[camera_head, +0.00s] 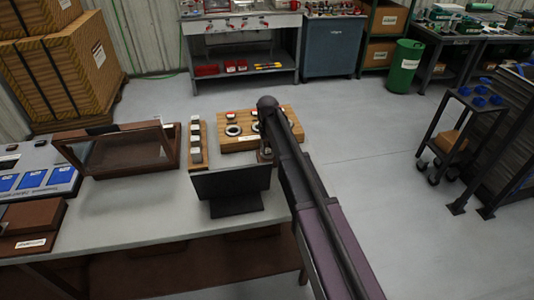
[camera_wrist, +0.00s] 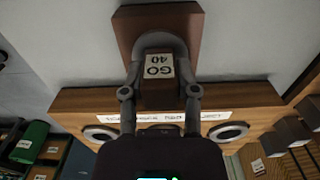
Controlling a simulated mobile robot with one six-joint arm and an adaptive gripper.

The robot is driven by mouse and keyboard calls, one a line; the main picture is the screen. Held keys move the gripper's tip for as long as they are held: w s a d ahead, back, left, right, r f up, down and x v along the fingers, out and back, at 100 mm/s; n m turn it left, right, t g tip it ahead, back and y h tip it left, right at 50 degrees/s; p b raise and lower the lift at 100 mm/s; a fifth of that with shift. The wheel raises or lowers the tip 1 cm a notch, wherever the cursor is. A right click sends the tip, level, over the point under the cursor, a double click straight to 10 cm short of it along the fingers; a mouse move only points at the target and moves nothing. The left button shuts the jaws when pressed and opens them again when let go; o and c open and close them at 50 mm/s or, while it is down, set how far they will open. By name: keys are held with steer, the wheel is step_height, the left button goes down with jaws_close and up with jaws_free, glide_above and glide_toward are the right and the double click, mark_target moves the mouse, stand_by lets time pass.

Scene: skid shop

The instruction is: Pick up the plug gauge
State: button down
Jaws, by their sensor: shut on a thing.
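The plug gauge (camera_wrist: 158,66) shows in the wrist view as a block with a white label reading "GO 40", upside down. My gripper (camera_wrist: 160,85) is shut on it, one finger at each side. A brown block (camera_wrist: 188,18) lies just beyond it; I cannot tell whether the gauge touches it. In the head view my gripper (camera_head: 265,152) is at the front edge of the wooden gauge board (camera_head: 285,122), and my arm hides most of it and the gauge.
The gauge board holds ring gauges (camera_head: 233,130) and carries a white label strip (camera_wrist: 165,117). A narrow rack of small blocks (camera_head: 204,145) stands left of it. A dark panel on a foot (camera_head: 232,184) stands in front. A tilted glass-lidded case (camera_head: 122,150) is further left.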

steer(key=shift+r, duration=0.2)
stand_by(0.3)
step_height(320, 180, up, 10)
steer(key=p, duration=1)
steer(key=shift+f, duration=0.25)
stand_by(0.5)
